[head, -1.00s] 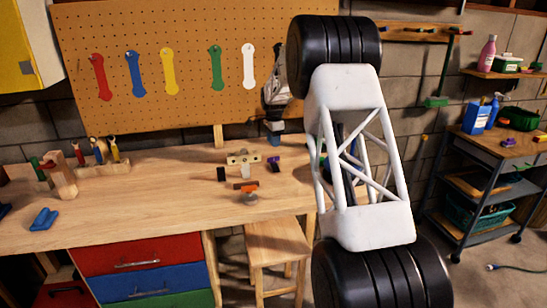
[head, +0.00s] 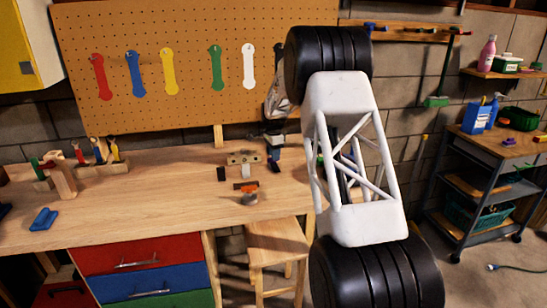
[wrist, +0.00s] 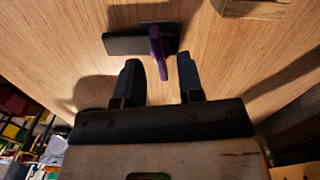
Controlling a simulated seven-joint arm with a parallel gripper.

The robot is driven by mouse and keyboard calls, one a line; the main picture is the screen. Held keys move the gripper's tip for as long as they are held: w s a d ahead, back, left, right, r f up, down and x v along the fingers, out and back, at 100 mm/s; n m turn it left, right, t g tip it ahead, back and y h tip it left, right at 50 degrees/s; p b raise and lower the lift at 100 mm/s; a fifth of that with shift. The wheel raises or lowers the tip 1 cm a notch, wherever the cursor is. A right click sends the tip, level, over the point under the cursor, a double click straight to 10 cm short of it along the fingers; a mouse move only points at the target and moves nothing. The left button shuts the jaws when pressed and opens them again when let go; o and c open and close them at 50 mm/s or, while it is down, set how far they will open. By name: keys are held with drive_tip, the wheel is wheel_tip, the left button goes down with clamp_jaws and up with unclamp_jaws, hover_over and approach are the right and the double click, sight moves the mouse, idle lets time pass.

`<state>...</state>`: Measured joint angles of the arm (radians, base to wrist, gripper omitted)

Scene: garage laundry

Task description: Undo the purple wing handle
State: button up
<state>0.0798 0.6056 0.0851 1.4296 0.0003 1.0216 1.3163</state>
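The purple wing handle (wrist: 157,52) shows in the wrist view, upright on a dark base plate (wrist: 125,44) on the wooden bench. My gripper (wrist: 160,68) is open, with one dark fingertip on each side of the handle's near end. The handle lies mostly just beyond the fingertips, and I see a gap on both sides. In the head view my gripper (head: 274,160) is low over the workbench (head: 150,205) and hides most of the handle.
A blue object (head: 44,218) and a wooden tool holder (head: 105,168) are farther left. A stool (head: 276,240) stands in front. The bench's left-centre is clear.

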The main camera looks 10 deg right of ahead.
drive_tip(key=shift+f, duration=0.85)
clamp_jaws()
